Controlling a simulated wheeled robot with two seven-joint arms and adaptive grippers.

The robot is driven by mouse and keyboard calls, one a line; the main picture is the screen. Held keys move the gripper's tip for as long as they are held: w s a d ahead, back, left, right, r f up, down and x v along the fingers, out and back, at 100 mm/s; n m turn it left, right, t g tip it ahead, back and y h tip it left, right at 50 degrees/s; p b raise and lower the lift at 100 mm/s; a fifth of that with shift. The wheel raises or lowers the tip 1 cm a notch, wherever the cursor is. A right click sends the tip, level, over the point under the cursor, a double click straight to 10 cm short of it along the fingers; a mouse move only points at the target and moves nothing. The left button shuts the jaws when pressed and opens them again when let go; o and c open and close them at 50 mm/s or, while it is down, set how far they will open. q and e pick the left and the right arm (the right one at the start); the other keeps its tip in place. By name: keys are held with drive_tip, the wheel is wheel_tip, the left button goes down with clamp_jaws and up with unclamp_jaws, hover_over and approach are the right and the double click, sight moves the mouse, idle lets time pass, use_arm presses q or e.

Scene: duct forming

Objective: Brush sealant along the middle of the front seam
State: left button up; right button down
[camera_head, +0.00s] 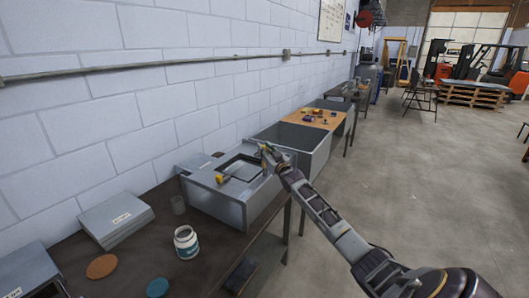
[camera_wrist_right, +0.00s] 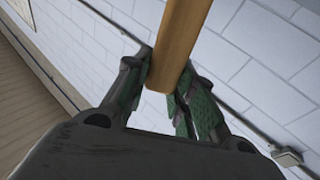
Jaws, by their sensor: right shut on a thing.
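My right gripper (camera_head: 267,153) reaches in over the far right corner of a grey sheet-metal duct (camera_head: 227,207) on the dark bench. In the right wrist view the green-padded fingers (camera_wrist_right: 165,95) are shut on a wooden handle (camera_wrist_right: 183,40), which I take as the brush. The bristles are out of sight in the wrist view and too small to tell in the head view. The duct has a square opening in its top. I cannot make out the front seam. A white jar with a teal label (camera_head: 187,243), perhaps the sealant, stands open in front of the duct. My left gripper is not in view.
A small yellow-and-dark object (camera_head: 220,179) sits on the duct's top. Another metal duct (camera_head: 312,152) stands beyond. The wall borders the bench.

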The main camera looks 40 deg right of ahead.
drive_tip(key=shift+w+d+b, duration=0.25)
drive_tip(key=shift+d+b, duration=0.05)
drive_tip(key=shift+d, duration=0.3)
drive_tip(key=shift+w+d+b, duration=0.2)
drive_tip(key=shift+d+b, duration=0.05)
drive_tip(key=shift+d, duration=0.35)
drive_tip(key=shift+w+d, duration=0.15)
drive_tip(key=shift+w+d+f+b, duration=0.1)
drive_tip(key=shift+w+d+b, duration=0.15)
drive_tip(key=shift+d+b, duration=0.3)
drive_tip(key=shift+w+d+f+b, duration=0.1)
drive_tip(key=shift+w+d+b, duration=0.1)
drive_tip(key=shift+d+b, duration=0.35)
drive_tip(key=shift+d+r, duration=0.1)
drive_tip(key=shift+d, duration=0.1)
drive_tip(key=shift+w+d+b, duration=0.3)
drive_tip(key=shift+d, duration=0.45)
drive_tip(key=shift+w+d+b, duration=0.25)
drive_tip(key=shift+w+d, duration=0.05)
drive_tip(key=shift+d, duration=0.4)
drive_tip(key=shift+d+r, duration=0.1)
